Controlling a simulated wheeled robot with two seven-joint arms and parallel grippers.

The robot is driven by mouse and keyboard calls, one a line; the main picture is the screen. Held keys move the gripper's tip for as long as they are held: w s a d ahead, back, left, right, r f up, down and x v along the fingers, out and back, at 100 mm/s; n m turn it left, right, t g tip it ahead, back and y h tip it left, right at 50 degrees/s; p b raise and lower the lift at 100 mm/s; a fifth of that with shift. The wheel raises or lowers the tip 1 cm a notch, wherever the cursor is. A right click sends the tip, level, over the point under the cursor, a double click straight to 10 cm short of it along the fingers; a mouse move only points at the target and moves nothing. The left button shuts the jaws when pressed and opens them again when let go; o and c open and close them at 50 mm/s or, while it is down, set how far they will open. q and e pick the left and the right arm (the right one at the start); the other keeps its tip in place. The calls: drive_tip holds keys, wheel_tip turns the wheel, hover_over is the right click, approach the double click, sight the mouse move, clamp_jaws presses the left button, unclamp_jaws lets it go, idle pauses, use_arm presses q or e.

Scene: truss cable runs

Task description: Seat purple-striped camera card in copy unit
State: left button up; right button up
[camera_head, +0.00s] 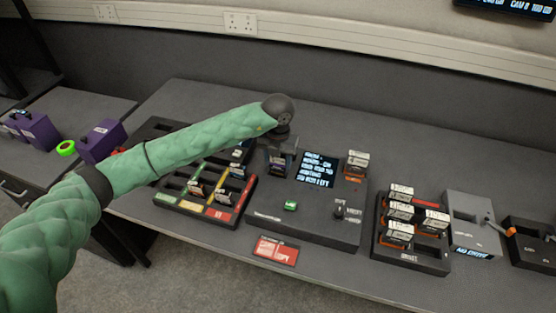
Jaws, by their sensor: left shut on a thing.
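The copy unit (268,218) is a dark box in the middle of the table with a lit screen (318,169), a green button (291,205) and a small switch. My left gripper (280,152) hangs over its back left part, pointing down. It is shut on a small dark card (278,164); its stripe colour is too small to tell. The card is upright at the unit's left bay, and I cannot tell whether it is seated. A white-labelled piece (357,163) with an orange base stands at the unit's back right. My right gripper is not in view.
Left of the unit is a tray (212,216) with green, yellow and red bands and several cards. To the right are a dark rack (409,260) of white-labelled pieces and a grey box (468,220). A red sign (276,250) lies in front. The table behind is clear.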

sight(278, 173)
use_arm(q)
drive_tip(key=shift+f+b, duration=0.1)
drive_tip(key=shift+b, duration=0.25)
drive_tip(key=shift+f+b, duration=1.55)
drive_tip(key=shift+b, duration=0.75)
idle(2.3)
drive_tip(key=o, duration=1.1)
drive_tip(key=shift+o, duration=0.3)
drive_tip(key=shift+o, duration=1.2)
drive_tip(key=shift+r+p, duration=0.75)
drive_tip(key=shift+r, duration=3)
